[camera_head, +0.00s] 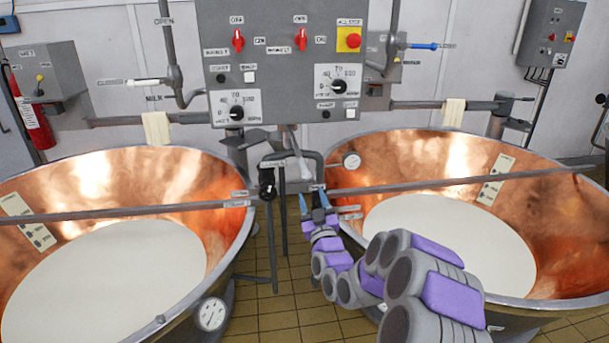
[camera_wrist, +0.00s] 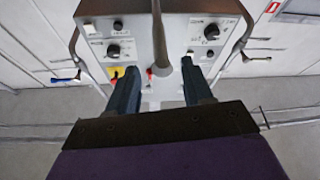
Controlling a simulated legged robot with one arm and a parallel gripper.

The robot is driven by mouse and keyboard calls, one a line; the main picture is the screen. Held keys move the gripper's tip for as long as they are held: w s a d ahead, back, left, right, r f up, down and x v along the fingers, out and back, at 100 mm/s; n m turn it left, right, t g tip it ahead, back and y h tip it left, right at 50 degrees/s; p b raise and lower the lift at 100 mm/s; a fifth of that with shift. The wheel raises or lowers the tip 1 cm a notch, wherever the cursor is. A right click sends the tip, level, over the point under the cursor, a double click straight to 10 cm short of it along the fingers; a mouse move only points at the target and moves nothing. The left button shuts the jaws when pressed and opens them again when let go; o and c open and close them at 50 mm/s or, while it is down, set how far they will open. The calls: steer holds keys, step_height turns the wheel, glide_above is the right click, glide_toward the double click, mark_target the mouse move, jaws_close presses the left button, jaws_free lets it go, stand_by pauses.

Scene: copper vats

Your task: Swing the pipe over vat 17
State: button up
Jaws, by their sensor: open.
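A grey bent pipe (camera_head: 308,155) stands between the two vats, with a black-topped downward end (camera_head: 267,184) at the left vat's rim. My gripper (camera_head: 312,196) is open just below and right of this pipe, beside the right vat's rim. In the wrist view, a grey bar (camera_wrist: 158,40) runs between the open fingers of my gripper (camera_wrist: 161,78); I cannot tell whether they touch it. The left copper vat (camera_head: 190,175) and right copper vat (camera_head: 550,215) both hold white liquid. Their number labels are too small to read, so I cannot tell which is vat 17.
A grey control panel (camera_head: 283,60) with red switches and dials hangs behind the pipe. Horizontal bars (camera_head: 110,214) cross above both vats. Tiled floor (camera_head: 262,300) shows between the vats.

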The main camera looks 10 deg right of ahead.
mark_target(304, 172)
steer(key=shift+b+x, duration=0.7)
steer(key=shift+x, duration=4.3)
steer(key=shift+c, duration=0.4)
jaws_close()
